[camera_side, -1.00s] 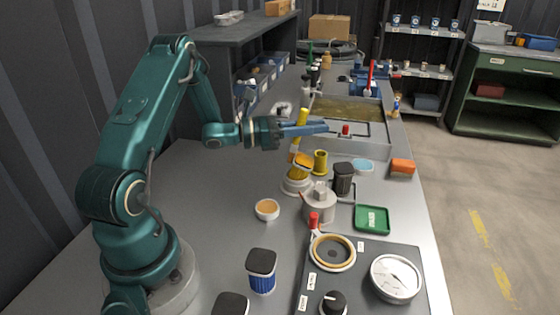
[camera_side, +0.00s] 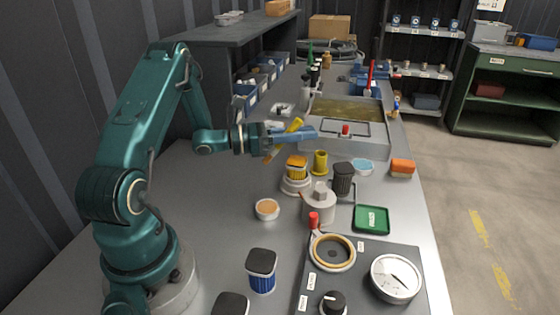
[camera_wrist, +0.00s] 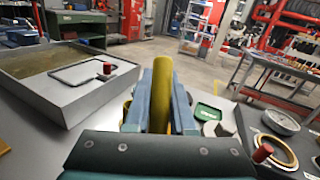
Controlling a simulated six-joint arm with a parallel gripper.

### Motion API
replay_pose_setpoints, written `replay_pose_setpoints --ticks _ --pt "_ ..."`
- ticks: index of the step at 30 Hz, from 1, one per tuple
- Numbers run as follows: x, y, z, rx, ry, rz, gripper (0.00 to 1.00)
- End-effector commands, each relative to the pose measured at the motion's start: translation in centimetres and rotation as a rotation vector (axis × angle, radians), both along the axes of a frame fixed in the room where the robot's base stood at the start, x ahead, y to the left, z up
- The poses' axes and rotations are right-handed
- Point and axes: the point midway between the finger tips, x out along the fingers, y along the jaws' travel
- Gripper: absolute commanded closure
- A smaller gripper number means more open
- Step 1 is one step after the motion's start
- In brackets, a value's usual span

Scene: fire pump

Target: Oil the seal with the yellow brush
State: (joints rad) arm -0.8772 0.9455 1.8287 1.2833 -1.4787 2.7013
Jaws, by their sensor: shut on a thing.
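My gripper (camera_side: 305,133), with blue fingers, is shut on the yellow brush (camera_side: 296,124). In the side view the brush is tilted, its yellow handle up to the right and its brownish lower end down to the left, clear of the table. In the wrist view the yellow handle (camera_wrist: 162,95) stands between the fingers; its lower end is hidden. A tan ring (camera_side: 333,252), likely the seal, lies on the dark panel at the front, apart from the brush. It also shows at the lower right of the wrist view (camera_wrist: 275,151). A small bowl of amber liquid (camera_side: 267,209) stands below the gripper.
A yellow part on a white base (camera_side: 297,178), a yellow cup (camera_side: 320,162), a dark canister (camera_side: 343,179) and a grey housing (camera_side: 319,205) crowd the middle. A gauge (camera_side: 396,278) and green tray (camera_side: 371,219) are right. A basin (camera_side: 350,118) is behind. The table left of the bowl is clear.

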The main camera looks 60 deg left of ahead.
Motion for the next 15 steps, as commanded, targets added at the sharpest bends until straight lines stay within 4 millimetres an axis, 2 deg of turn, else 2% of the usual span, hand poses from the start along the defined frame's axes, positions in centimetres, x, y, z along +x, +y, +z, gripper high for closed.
replay_pose_setpoints --ticks 3,11,15 --pt "-0.4 0.2 0.3 0.001 -0.002 0.0 1.0" --pt "-0.4 0.1 6.5 0.009 -0.007 0.001 1.0" --pt "-0.4 0.2 7.5 0.003 -0.003 0.0 1.0"
